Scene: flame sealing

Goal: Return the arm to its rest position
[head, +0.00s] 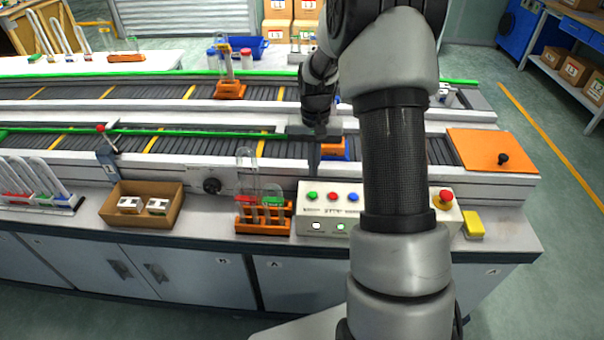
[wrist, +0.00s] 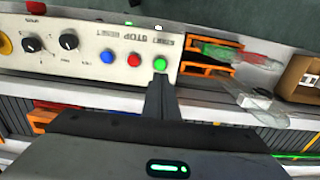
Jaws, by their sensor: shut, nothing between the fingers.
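My gripper (head: 314,168) is shut and empty, pointing down above the near conveyor, just behind the white control panel (head: 380,212). My arm reaches up and over from the front right and hides part of the panel and conveyors. In the wrist view the closed fingers (wrist: 160,82) end close to the green button (wrist: 160,65) of the panel. I cannot tell whether they touch it; in the head view the fingertips appear a little above and behind the green button (head: 312,195).
An orange rack with glass tubes (head: 263,215) stands left of the panel. A cardboard box (head: 142,205) and a tube rack (head: 38,200) sit farther left. An orange carrier (head: 334,149) is on the near conveyor by my gripper, another (head: 230,90) on the far one.

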